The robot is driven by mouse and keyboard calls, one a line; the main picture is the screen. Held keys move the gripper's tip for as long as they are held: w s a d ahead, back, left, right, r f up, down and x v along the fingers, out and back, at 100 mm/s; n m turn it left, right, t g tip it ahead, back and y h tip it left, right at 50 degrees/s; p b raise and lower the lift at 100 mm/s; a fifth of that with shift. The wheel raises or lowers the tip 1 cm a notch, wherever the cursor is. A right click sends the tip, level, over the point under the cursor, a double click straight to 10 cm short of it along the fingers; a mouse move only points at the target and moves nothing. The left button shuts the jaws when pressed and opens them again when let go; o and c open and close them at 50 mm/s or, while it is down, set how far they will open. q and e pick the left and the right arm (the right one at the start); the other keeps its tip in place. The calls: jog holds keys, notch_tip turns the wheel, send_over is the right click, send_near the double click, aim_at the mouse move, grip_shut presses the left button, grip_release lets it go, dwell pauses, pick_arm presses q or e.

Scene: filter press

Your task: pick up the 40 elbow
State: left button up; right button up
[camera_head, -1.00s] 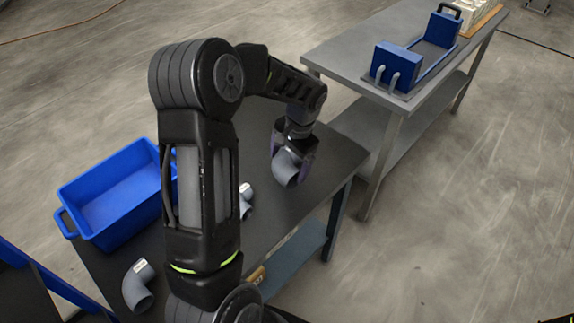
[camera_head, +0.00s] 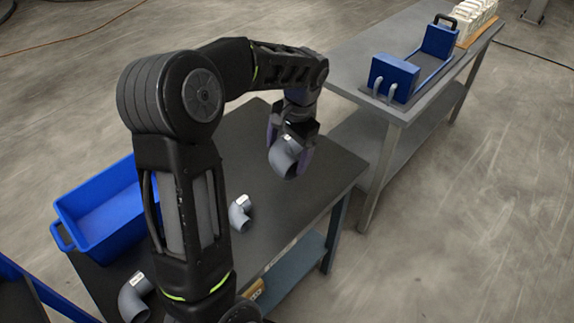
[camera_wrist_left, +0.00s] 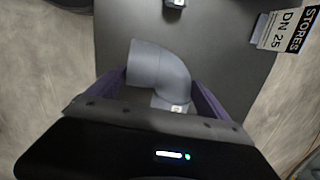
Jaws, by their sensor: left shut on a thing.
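My left gripper (camera_head: 290,158) is shut on a grey elbow (camera_head: 284,160) near the right end of the dark table. The elbow hangs between the purple fingers, seemingly just above the table top. It also shows in the left wrist view (camera_wrist_left: 157,70), with a small pale label near the gripper that I cannot read. A smaller grey elbow (camera_head: 239,216) lies mid-table. Another grey elbow (camera_head: 133,299) lies at the front left, partly hidden by my arm. My right gripper is not in view.
A blue bin (camera_head: 97,213) stands on the left of the dark table (camera_head: 250,150). A grey bench (camera_head: 350,62) behind right carries a blue-ended fixture (camera_head: 393,74) and a pale block (camera_head: 474,20). A "STORES DN 25" sign (camera_wrist_left: 287,28) shows at the table's edge.

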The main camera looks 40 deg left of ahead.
pick_arm(q)
jog(key=shift+r, duration=0.9)
jog(key=shift+d, duration=0.1)
